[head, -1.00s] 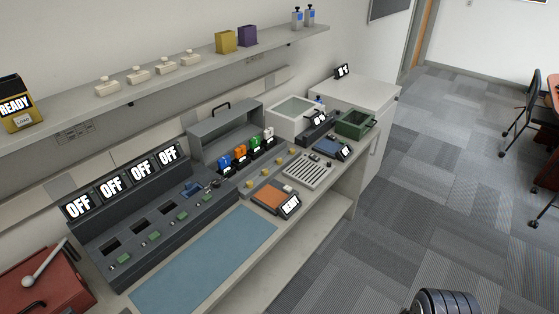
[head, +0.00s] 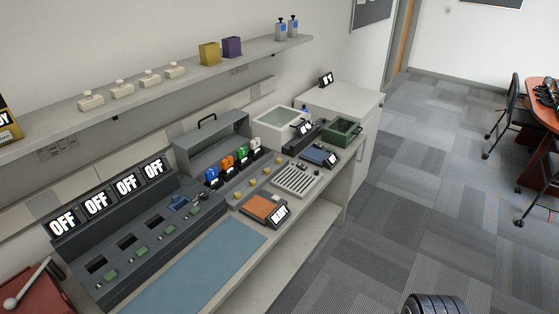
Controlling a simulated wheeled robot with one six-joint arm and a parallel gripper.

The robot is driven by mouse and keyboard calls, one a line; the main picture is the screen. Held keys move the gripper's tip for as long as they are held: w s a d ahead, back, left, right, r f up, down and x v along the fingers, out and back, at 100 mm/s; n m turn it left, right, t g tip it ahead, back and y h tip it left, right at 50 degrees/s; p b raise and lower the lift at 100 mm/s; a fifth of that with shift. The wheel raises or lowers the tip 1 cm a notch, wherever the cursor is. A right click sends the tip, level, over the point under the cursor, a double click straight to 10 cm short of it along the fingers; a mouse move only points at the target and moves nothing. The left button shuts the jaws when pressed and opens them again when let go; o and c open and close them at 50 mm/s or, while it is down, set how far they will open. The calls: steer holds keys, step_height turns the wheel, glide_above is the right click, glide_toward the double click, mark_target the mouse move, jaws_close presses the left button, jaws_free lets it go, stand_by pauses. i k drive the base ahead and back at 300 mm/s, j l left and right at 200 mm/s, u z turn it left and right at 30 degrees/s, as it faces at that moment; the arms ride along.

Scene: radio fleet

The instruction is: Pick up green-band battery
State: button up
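A green piece (head: 242,154) stands in a row with blue, orange and white ones on the bench, in front of a grey open case. It may be the green-band battery, but it is too small to tell. Smaller green blocks (head: 141,250) sit along the front of the dark charger unit (head: 165,227), whose displays read OFF. I cannot make out a band on any of them. My gripper is not in view; only a dark ribbed part of my own body shows at the bottom right.
A blue mat (head: 200,268) lies on the front of the bench. An orange pad (head: 260,207), a white slotted tray (head: 297,180) and a green bin (head: 342,131) stand further along. A red box (head: 35,292) is at the lower left. The carpeted floor to the right is open.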

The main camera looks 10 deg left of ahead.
mark_target(242, 154)
steer(key=i+j, duration=0.15)
steer(key=i, duration=0.7)
steer(key=i+j+u, duration=0.1)
steer(key=i, duration=0.8)
